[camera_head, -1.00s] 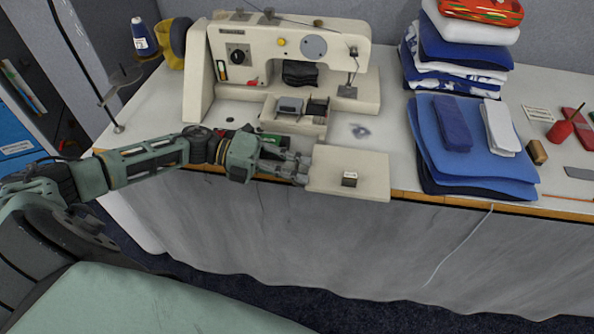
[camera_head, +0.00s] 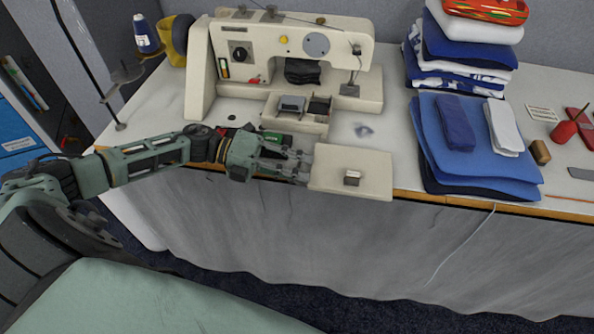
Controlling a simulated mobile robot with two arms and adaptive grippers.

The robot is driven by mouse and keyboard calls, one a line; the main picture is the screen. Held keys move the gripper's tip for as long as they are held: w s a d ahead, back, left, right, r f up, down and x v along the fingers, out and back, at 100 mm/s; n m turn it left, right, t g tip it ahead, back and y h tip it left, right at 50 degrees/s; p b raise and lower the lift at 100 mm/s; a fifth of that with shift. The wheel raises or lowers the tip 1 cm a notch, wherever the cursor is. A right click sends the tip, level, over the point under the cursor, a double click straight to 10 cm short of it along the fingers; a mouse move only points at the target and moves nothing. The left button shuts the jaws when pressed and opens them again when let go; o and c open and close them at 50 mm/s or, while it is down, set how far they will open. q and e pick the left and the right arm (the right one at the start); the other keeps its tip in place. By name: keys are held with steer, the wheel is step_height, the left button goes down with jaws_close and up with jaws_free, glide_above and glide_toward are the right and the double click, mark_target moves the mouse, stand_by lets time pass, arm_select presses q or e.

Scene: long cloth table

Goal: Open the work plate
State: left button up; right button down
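The work plate (camera_head: 351,160) is a flat cream panel at the table's front edge, in front of the sewing machine (camera_head: 335,45). It has a small metal-topped knob (camera_head: 352,177) near its front. It appears to lie flat and swung out from the machine's bed, whose small compartment (camera_head: 298,113) shows uncovered. My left gripper (camera_head: 305,167) is at the plate's left edge with its fingers apart and pointing right. I see nothing between them; whether a fingertip touches the plate I cannot tell. My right gripper is not in view.
Folded blue and white cloths (camera_head: 478,140) lie right of the plate, with a taller stack (camera_head: 465,50) behind. A thread stand (camera_head: 121,80) and a blue spool (camera_head: 145,35) are at the left. A red item (camera_head: 563,131) lies far right. Space in front of the table is clear.

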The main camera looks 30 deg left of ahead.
arm_select(q)
steer(key=v, duration=1.1)
steer(key=shift+s+a, duration=0.15)
steer(key=shift+a, duration=0.2)
